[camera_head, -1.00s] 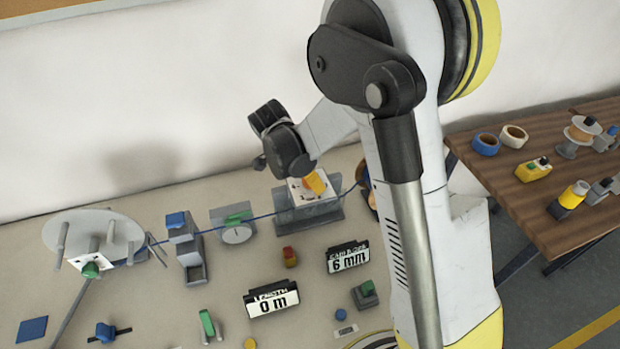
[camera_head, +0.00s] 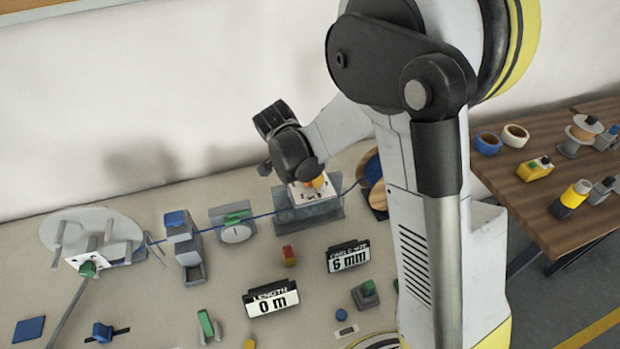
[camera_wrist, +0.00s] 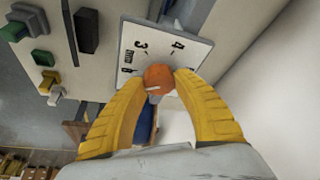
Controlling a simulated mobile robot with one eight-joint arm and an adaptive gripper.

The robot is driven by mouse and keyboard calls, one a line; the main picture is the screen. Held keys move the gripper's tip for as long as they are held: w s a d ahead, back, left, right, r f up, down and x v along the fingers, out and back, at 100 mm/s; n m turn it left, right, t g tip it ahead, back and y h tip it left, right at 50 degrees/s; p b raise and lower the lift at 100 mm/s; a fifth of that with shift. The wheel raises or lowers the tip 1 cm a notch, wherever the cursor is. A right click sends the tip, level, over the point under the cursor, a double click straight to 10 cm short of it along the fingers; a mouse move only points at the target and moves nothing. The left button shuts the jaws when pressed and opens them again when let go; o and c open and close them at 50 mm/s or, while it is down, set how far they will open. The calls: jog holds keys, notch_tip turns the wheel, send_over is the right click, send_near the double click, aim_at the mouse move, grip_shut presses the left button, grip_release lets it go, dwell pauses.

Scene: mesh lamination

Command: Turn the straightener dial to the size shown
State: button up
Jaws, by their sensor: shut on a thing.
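The straightener (camera_head: 310,212) is a grey block with a white dial plate on the bench against the wall. In the wrist view the white dial plate (camera_wrist: 193,52) shows the marks 3, 4 and others partly hidden. An orange dial knob (camera_wrist: 158,77) sits on the plate. My gripper (camera_wrist: 160,82) has its yellow fingers on both sides of the knob, shut on it. A pale pointer mark shows on the knob's lower part. A sign (camera_head: 348,257) reads 6 mm. In the head view my gripper (camera_head: 317,182) is over the straightener, mostly hidden by my wrist.
A blue cable (camera_head: 262,215) runs through the straightener between a reel at left and a spool (camera_head: 373,180) at right. A length sign (camera_head: 271,300) reads 0 m. Buttons and small blocks stand on the bench front. A wooden table (camera_head: 555,190) holds tape rolls and tools.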

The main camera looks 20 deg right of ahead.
jog(key=n+b, duration=0.1)
jog(key=n, duration=0.1)
jog(key=n+t+y+b, duration=0.1)
jog(key=n, duration=0.2)
jog(key=shift+f+n+y, duration=0.1)
jog(key=shift+n+y, duration=0.2)
jog(key=n+y, duration=0.1)
jog(key=n, duration=0.1)
jog(key=n+t+b, duration=0.1)
jog(key=n, duration=0.2)
jog(key=shift+y, duration=0.4)
jog(key=n+y+b, duration=0.1)
jog(key=n+y, duration=0.1)
jog(key=n, duration=0.3)
jog(key=shift+n, duration=0.4)
jog(key=n, duration=0.2)
jog(key=n+g+y+b, duration=0.1)
jog(key=n, duration=0.1)
jog(key=shift+n+y, duration=0.3)
jog(key=o, duration=1.2)
jog(key=shift+r, duration=0.2)
